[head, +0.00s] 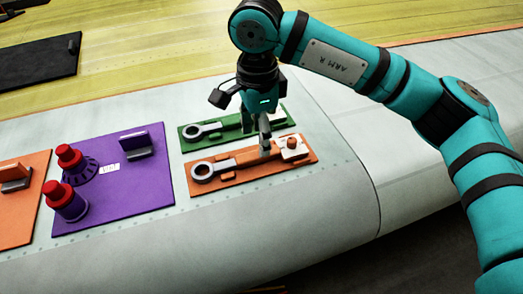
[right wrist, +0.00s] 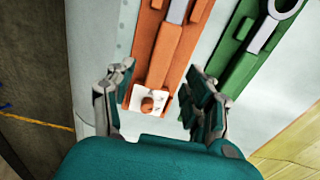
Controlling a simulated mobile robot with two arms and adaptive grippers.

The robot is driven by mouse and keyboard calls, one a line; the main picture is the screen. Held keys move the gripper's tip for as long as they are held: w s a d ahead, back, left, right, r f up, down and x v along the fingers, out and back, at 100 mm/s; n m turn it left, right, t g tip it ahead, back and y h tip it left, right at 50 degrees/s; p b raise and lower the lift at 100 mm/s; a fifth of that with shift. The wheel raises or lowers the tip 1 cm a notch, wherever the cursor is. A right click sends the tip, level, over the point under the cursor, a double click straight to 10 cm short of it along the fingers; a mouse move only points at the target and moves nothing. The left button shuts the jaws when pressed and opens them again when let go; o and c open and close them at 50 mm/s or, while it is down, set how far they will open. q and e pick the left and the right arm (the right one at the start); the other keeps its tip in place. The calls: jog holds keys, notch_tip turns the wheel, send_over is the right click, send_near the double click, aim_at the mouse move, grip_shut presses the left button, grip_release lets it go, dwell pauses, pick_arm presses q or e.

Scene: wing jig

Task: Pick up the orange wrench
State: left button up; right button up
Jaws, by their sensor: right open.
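The orange wrench (head: 228,164) lies on an orange board (head: 235,183), its grey ring end to the left. In the right wrist view, part of its grey shaft and orange handle (right wrist: 164,45) shows at the top; the ring end is out of frame. My right gripper (head: 265,145) points down over the right part of the orange board. In the right wrist view, its open, empty fingers (right wrist: 152,88) stand apart on either side of the board's end. I cannot tell whether the fingertips touch anything. My left gripper is not in view.
A green board (head: 190,147) with a similar wrench lies just behind. A white block (head: 293,153) with an orange knob sits at the orange board's right end. A purple board (head: 125,190) with red-capped parts is to the left. The pale wing surface in front is clear.

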aim_at(250, 159)
jog(key=f+p, duration=0.1)
jog(key=f, duration=0.2)
jog(key=f+p, duration=0.1)
jog(key=shift+w+d+f+p, duration=0.2)
jog(key=shift+d+f+p, duration=0.15)
jog(key=shift+d+f, duration=0.05)
jog(key=shift+f, duration=0.25)
grip_shut()
jog(key=shift+a+r, duration=0.1)
